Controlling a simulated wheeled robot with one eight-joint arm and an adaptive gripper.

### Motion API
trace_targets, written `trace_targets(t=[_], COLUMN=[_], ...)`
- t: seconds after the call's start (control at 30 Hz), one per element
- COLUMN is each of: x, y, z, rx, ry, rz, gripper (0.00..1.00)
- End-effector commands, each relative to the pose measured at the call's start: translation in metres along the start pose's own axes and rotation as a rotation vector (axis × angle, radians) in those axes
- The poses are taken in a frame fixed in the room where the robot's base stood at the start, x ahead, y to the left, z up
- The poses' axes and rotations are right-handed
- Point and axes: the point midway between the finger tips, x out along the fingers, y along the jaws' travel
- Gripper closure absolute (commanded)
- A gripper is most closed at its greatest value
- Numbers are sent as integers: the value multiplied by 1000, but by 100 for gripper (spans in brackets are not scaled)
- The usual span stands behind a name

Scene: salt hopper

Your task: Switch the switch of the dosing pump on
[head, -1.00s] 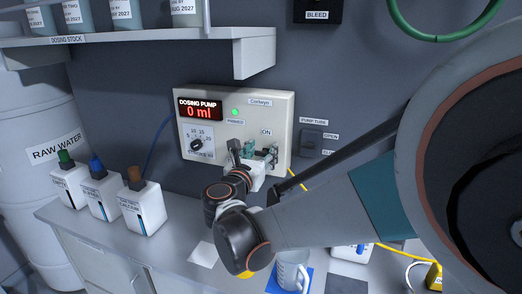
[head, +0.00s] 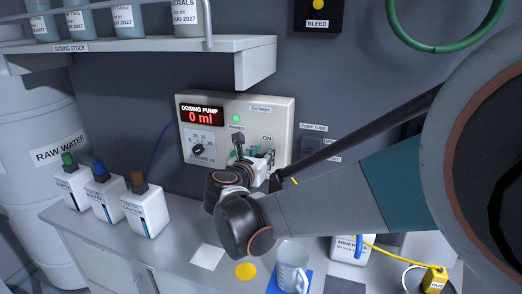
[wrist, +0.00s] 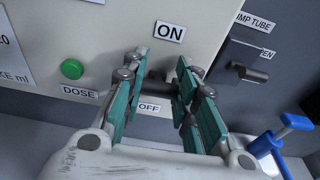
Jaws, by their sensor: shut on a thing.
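The dosing pump (head: 284,115) is a pale wall box with a red display reading 0 ml and a lit green lamp. Its switch (wrist: 162,76) shows as a dark part between the ON and OFF labels in the wrist view, partly hidden by my fingers. My gripper (head: 262,158) is at the panel's lower right, below the ON label. In the wrist view my gripper (wrist: 168,92) has its teal-padded fingers on either side of the switch and is shut on it. The lever's exact position is hard to tell.
A green DOSE button (wrist: 72,69) is left of the fingers. The pump tube valve (wrist: 248,73) is close on their right. Three bottles (head: 145,212), a measuring jug (head: 291,268) and a yellow disc (head: 245,271) stand or lie on the counter below. A shelf (head: 254,58) overhangs the upper left.

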Motion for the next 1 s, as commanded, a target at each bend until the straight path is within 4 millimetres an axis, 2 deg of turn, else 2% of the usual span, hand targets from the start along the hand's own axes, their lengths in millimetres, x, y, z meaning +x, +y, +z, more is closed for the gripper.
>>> trace_targets(t=[0.07,0.1,0.17,0.2,0.63,1.0], x=[0,0,0,0,0,-2], y=[0,0,0,0,0,0], z=[1,1,1,0,-3,-12], rx=[-1,-1,-1,-1,0,0], ry=[-1,-1,-1,-1,-21,-178], rz=[1,1,1,1,0,1], gripper=[97,69,55,52,52,52])
